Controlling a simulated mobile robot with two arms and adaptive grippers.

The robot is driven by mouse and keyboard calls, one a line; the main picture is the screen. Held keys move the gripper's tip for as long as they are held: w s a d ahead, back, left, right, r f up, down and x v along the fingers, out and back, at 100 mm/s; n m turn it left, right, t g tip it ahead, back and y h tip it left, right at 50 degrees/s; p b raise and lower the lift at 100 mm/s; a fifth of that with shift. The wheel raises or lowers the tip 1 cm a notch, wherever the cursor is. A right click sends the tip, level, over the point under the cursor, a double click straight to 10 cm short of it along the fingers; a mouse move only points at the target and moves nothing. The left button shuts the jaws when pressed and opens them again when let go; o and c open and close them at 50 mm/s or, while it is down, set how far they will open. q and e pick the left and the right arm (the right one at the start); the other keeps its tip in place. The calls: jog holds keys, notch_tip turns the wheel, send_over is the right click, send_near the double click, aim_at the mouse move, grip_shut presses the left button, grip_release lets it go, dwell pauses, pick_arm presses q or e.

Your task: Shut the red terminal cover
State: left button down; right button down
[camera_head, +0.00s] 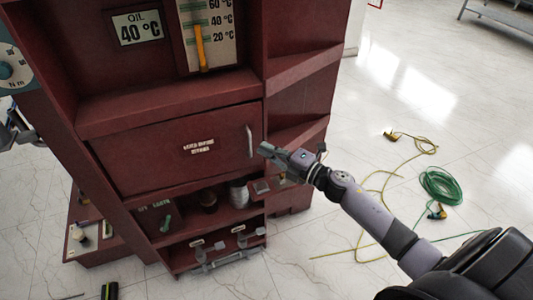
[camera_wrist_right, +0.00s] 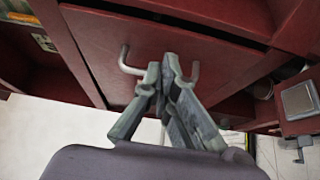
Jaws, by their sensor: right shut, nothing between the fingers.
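The red terminal cover (camera_head: 150,155) is a wide dark red panel with a white label and a grey bar handle (camera_head: 249,140) near its right edge. It looks level with the cabinet front in the head view; I cannot tell whether it is fully flush. It also shows in the wrist view (camera_wrist_right: 195,40). My right gripper (camera_head: 264,150) is shut and empty, just right of the handle. In the wrist view its fingertips (camera_wrist_right: 168,68) overlap the middle of the handle; contact is unclear. A grey part, perhaps my left gripper (camera_head: 14,130), shows at the left edge, its fingers unclear.
The red cabinet has an oil display (camera_head: 137,27) and a thermometer (camera_head: 203,35) above the cover. Open shelves (camera_head: 180,232) with small items lie below. A green coiled cable (camera_head: 441,186) and yellow cable (camera_head: 408,160) lie on the pale floor at right.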

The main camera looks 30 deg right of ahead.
pick_arm(q)
jog(key=shift+w+d, duration=0.2)
jog(key=shift+w, duration=0.2)
pick_arm(e)
jog(key=shift+w+d, duration=0.1)
jog(key=shift+w, duration=0.35)
pick_arm(q)
jog(key=shift+w, duration=0.2)
pick_arm(e)
jog(key=shift+s+d, duration=0.1)
